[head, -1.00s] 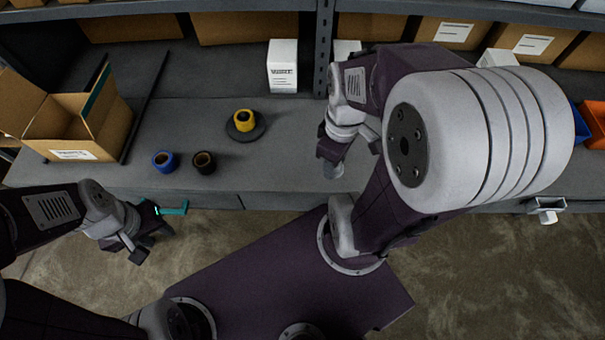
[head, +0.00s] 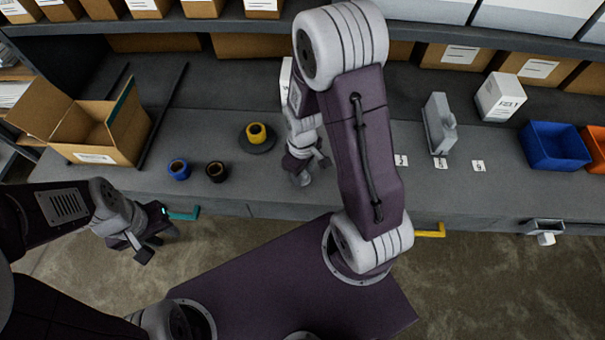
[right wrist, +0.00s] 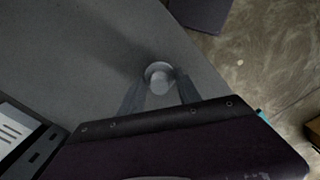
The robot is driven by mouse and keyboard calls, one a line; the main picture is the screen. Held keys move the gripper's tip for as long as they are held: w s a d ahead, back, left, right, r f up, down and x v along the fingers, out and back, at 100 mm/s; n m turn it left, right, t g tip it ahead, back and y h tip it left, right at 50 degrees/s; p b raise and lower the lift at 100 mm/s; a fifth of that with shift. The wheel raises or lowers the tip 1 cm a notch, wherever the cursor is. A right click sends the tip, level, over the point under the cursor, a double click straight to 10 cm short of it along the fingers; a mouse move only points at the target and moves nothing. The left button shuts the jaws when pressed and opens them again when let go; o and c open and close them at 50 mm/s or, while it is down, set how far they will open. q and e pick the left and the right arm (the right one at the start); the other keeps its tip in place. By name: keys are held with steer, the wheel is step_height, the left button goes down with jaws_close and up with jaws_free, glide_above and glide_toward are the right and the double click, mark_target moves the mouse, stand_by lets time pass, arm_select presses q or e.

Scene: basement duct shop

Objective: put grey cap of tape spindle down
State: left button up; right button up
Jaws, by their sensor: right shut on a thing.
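The grey cap (right wrist: 158,74) is a small round piece with a raised knob, held between the fingertips of my right gripper (right wrist: 160,88) in the right wrist view. In the head view my right gripper (head: 304,168) points down over the front part of the bench, with the cap (head: 304,180) at its tips. How high the cap is above the bench I cannot tell. The tape spindle (head: 257,147) has a dark round base with a yellow roll (head: 256,132) on it, left of my right gripper. My left gripper (head: 146,246) hangs in front of the bench; its jaw gap is unclear.
A blue roll (head: 179,169) and a black roll (head: 216,171) stand left of the gripper on the bench (head: 225,200). An open carton (head: 80,135) is farther left. A grey dispenser (head: 439,123), white box (head: 499,97) and blue bin (head: 553,147) are at right.

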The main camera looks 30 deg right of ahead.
steer(key=shift+f, duration=0.7)
steer(key=shift+w+f, duration=0.15)
steer(key=shift+w, duration=0.1)
steer(key=shift+s+f, duration=0.1)
steer(key=shift+s, duration=0.05)
steer(key=o, duration=1.3)
